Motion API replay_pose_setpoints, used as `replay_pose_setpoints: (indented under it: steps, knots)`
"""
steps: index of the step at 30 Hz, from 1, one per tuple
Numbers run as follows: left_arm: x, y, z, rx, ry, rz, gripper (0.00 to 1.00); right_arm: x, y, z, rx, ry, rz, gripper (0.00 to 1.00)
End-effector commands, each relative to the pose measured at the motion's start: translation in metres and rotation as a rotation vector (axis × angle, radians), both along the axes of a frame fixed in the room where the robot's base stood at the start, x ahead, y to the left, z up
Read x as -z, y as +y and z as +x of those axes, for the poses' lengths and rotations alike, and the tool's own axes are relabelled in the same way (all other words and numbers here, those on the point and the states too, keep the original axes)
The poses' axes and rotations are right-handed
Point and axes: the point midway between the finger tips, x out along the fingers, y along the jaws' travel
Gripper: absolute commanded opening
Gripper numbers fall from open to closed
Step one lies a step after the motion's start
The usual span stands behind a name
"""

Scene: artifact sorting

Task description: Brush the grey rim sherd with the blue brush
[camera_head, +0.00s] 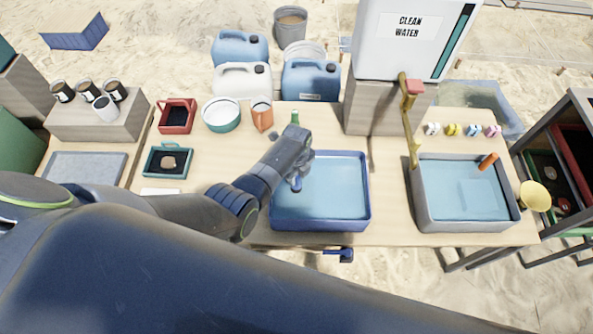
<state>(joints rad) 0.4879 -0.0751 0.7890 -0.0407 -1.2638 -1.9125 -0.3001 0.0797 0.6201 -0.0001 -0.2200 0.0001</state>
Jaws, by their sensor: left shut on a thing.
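My left gripper (298,165) is over the left part of the blue water basin (366,190), with the arm coming in from the left. It is shut on a small blue piece (296,185), which looks like part of the blue brush; the fingers hide most of it. A small grey patch beside the fingers may be the grey rim sherd, but I cannot tell. A brown sherd (168,162) lies in a teal-framed tray (149,172) to the left. My right gripper is not in view.
A grey sink (428,216) with a brass tap (411,140) stands to the right. A dark blue-ended tool (345,255) is at the table's front edge.

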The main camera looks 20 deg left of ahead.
Motion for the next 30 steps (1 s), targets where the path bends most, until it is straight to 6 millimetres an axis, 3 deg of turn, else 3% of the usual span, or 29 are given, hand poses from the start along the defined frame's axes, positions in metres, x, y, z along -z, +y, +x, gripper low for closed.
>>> replay_pose_setpoints:
  steps: [4,17,30]
  knots:
    - [-0.003,-0.003,-0.010,0.000,0.000,0.000,0.00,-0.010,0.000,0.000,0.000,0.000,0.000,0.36]
    - [-0.005,-0.004,-0.011,0.000,-0.003,0.001,0.00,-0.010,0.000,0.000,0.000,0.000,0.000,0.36]
    - [-0.040,-0.004,-0.011,0.000,-0.003,-0.001,0.00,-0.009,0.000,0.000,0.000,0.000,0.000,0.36]
